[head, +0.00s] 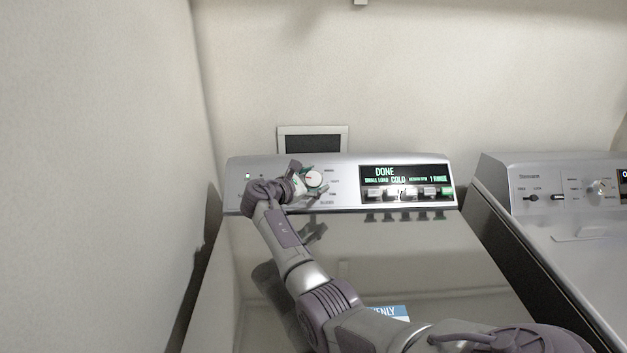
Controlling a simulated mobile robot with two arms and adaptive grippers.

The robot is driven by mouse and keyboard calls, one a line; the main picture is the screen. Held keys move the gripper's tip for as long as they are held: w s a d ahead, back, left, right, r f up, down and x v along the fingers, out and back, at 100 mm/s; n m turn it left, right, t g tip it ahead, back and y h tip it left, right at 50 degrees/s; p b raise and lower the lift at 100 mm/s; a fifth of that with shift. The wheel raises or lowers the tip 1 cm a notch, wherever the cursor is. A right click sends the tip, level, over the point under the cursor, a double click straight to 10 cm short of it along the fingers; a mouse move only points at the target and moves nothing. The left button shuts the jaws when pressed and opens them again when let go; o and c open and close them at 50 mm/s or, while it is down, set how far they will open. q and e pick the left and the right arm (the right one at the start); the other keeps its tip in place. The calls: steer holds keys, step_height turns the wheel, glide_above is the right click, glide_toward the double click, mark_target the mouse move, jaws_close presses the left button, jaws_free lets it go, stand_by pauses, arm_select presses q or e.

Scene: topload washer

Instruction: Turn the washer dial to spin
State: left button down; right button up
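The washer (400,255) has a silver lid and a raised control panel (342,195) at its back. The round white dial (314,179) sits left of the middle of the panel, with small labels to its right. My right gripper (307,182) is at the dial's left side, its fingers close against the knob. Whether they touch or grip it cannot be made out, and part of the dial's left edge is hidden. The display (405,180) reads DONE, SMALL LOAD, COLD and 1 RINSE. My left gripper is not in view.
A second machine (570,200) with its own knob (600,188) stands to the right, across a narrow dark gap. A wall rises close on the left. A small framed panel (313,139) is on the wall behind the washer.

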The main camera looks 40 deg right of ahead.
steer(key=shift+o, duration=0.6)
steer(key=v, duration=1.2)
steer(key=shift+r, duration=0.1)
